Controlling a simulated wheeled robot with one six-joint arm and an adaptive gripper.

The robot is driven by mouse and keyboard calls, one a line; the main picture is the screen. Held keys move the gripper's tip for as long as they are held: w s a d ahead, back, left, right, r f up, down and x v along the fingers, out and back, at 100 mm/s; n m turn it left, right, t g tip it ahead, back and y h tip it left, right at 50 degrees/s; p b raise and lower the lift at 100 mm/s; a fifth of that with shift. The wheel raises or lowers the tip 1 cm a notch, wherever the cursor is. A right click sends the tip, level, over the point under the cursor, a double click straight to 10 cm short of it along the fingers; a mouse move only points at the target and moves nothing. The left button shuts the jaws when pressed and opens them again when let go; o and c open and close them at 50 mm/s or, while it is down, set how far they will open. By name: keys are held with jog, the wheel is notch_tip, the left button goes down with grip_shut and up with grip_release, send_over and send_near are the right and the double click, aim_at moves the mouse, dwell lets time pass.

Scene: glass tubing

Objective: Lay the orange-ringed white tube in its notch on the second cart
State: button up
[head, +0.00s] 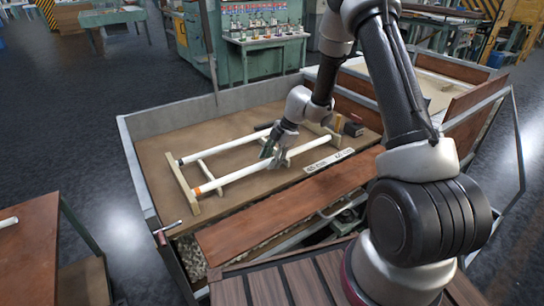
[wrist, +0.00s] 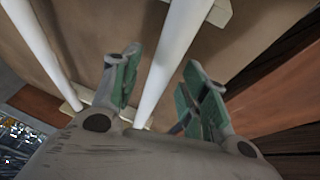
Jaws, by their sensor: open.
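The orange-ringed white tube (head: 228,178) lies across a pale wooden rack (head: 180,184) on the cart's brown bed, its ringed end at the near left. Its left end rests on the rack's end bar; its far right part is partly hidden by my gripper. My gripper (head: 270,152) is low over the tube's middle. In the wrist view, the white tube (wrist: 172,62) runs between the two open green-padded fingers (wrist: 155,90), with gaps visible on both sides. I cannot tell how deep it sits in its notch.
A second white tube with a dark end (head: 222,147) lies parallel behind it on the same rack; it also shows in the wrist view (wrist: 38,45). A white label strip (head: 328,161) lies to the right. A small red-handled clamp (head: 167,232) is at the cart's left corner.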

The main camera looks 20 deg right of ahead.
jog(key=w+d+r+m+t+h, duration=0.1)
jog(key=w+d+r+m+t, duration=0.15)
jog(key=r, duration=0.75)
jog(key=w+d+r+m+t+h, duration=0.1)
jog(key=w+d+r+t, duration=0.2)
jog(key=r, duration=0.8)
jog(key=w+d+r+m+t+h, duration=0.15)
jog(key=d+r, duration=0.35)
jog(key=r, duration=0.5)
jog(key=s+d+r+m+t+h, duration=0.35)
jog(key=s+d+r+m, duration=0.4)
jog(key=r, duration=0.35)
jog(key=s+d+m+g+h, duration=0.1)
jog(key=s+d+m, duration=0.15)
jog(key=s, duration=0.45)
jog(key=s+d+m+g+h, duration=0.1)
jog(key=s+d+m+g, duration=0.15)
jog(key=s, duration=0.45)
jog(key=s+a+f+m+g+y, duration=0.1)
jog(key=s+a+f, duration=0.3)
jog(key=s, duration=0.5)
jog(key=s+a+f+m+g+y, duration=0.2)
jog(key=s+a+f+m+y, duration=0.1)
jog(key=s, duration=0.7)
jog(key=shift+s+a+f, duration=0.3)
jog(key=shift+a+f, duration=0.15)
jog(key=shift+a, duration=0.15)
